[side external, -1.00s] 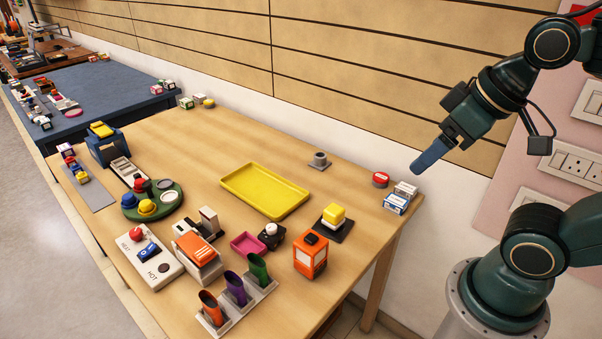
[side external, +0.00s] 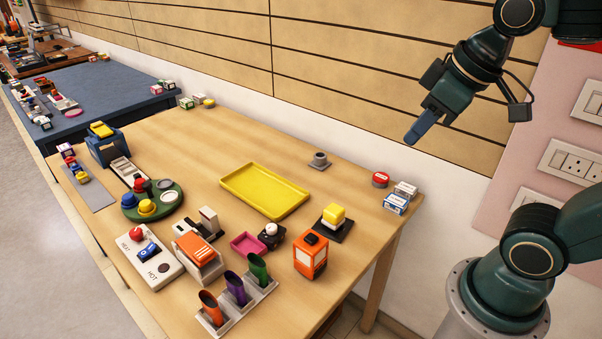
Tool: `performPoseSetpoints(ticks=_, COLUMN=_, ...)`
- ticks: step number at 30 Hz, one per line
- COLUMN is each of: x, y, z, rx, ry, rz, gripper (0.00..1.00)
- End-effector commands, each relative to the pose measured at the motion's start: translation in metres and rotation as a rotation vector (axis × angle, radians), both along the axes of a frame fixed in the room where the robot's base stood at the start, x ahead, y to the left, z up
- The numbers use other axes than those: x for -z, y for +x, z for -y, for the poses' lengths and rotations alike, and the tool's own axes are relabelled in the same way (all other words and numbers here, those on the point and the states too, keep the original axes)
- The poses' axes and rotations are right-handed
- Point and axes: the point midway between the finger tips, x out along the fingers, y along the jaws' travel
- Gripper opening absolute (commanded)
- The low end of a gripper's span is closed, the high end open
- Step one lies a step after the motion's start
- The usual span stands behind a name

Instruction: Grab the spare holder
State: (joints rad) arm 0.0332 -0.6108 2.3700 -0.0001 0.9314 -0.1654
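No object is plainly marked as the spare holder, so I cannot tell which one it is. A small grey round holder on a square base (side external: 319,161) stands alone near the back edge of the table. A dark holder with a white round top (side external: 271,235) stands near the pink tray. A pale rack (side external: 265,293) at the front holds orange, purple and green tubes. My gripper (side external: 418,130) is in the air at the upper right, above and behind the table's right end, apart from everything. Its blue fingers overlap from this side, so its opening is hidden. I see nothing held.
A yellow tray (side external: 234,184) lies mid-table. Nearby are a pink tray (side external: 247,244), an orange box (side external: 311,257) and a yellow block (side external: 334,213) on a dark base. Small boxes (side external: 397,204) sit at the right end.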

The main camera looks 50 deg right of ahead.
Motion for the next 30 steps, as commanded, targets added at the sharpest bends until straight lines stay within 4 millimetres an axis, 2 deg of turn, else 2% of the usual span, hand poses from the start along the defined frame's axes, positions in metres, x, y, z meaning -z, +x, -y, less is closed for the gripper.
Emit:
performPoseSetpoints(ticks=6, x=-0.018, y=0.046, z=0.012, rx=-0.131, ry=-0.075, rz=-0.054, gripper=0.19)
performPoseSetpoints(ticks=15, x=-0.029, y=0.11, z=0.034, rx=-0.328, ry=-0.165, rz=-0.128, gripper=0.19)
performPoseSetpoints(ticks=23, x=-0.025, y=0.167, z=0.06, rx=-0.503, ry=-0.225, rz=-0.189, gripper=0.19)
performPoseSetpoints(ticks=30, x=-0.009, y=0.217, z=0.087, rx=-0.67, ry=-0.268, rz=-0.242, gripper=0.19)
